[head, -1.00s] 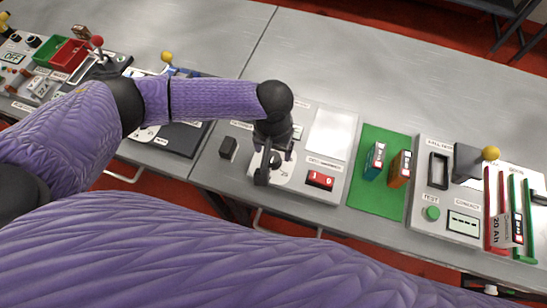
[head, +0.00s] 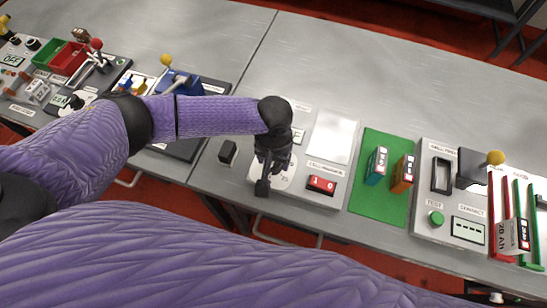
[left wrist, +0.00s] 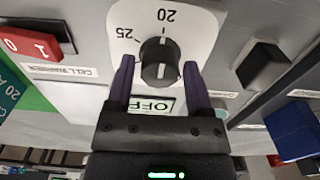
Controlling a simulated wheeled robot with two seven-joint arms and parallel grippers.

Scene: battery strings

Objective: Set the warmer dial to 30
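The warmer dial (left wrist: 160,62) is a black round knob on a white plate with the printed numbers 20 and 25. Its white mark points at or near the 20, which is upside down in the left wrist view. My left gripper (left wrist: 160,72) is open, with one finger on each side of the knob and a small gap showing at each. In the head view the left gripper (head: 263,187) hides most of the dial. My right gripper is out of view.
A small display reading OFF (left wrist: 152,104) and a black block (head: 228,151) are close to the dial. A green mat (head: 373,196) holds a teal battery (head: 376,165) and an orange battery (head: 402,173). A tester panel (head: 455,203) stands further right.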

